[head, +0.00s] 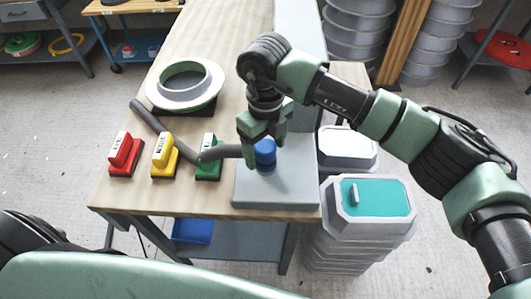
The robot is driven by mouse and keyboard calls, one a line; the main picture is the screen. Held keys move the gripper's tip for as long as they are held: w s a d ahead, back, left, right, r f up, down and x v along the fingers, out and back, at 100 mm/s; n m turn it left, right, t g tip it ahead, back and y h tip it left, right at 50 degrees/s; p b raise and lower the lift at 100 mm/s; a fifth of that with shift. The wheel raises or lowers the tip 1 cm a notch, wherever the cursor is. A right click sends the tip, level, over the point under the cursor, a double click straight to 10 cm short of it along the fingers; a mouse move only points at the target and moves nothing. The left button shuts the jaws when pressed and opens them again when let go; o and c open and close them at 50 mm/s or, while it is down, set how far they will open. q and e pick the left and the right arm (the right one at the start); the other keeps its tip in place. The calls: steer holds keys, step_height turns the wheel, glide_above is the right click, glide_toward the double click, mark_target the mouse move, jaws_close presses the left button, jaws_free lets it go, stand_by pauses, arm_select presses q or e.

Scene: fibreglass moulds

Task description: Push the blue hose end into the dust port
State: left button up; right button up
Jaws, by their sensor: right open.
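The blue hose end (265,158) is at the grey plate (290,185) on the front right of the table. A dark grey hose (224,152) runs from it leftward past the green block-shaped tool, then bends toward the ring-shaped mould. My right gripper (263,137) is open and points down, its fingers just above and around the top of the blue end. Whether they touch it I cannot tell. I cannot make out a dust port for certain; the gripper hides part of the blue end. My left gripper is not in view.
Red (124,155), yellow (164,157) and green (208,165) block-shaped tools stand in a row left of the plate. A pale ring-shaped mould (185,86) lies behind them. Stacked moulds with a teal top (375,198) stand right of the table. The table's far middle is clear.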

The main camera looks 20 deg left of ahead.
steer(key=c, duration=1.5)
steer(key=shift+o, duration=0.2)
steer(key=shift+r, duration=0.65)
step_height(320, 180, up, 19)
steer(key=b, duration=0.3)
steer(key=shift+b, duration=0.35)
steer(key=shift+f, duration=0.1)
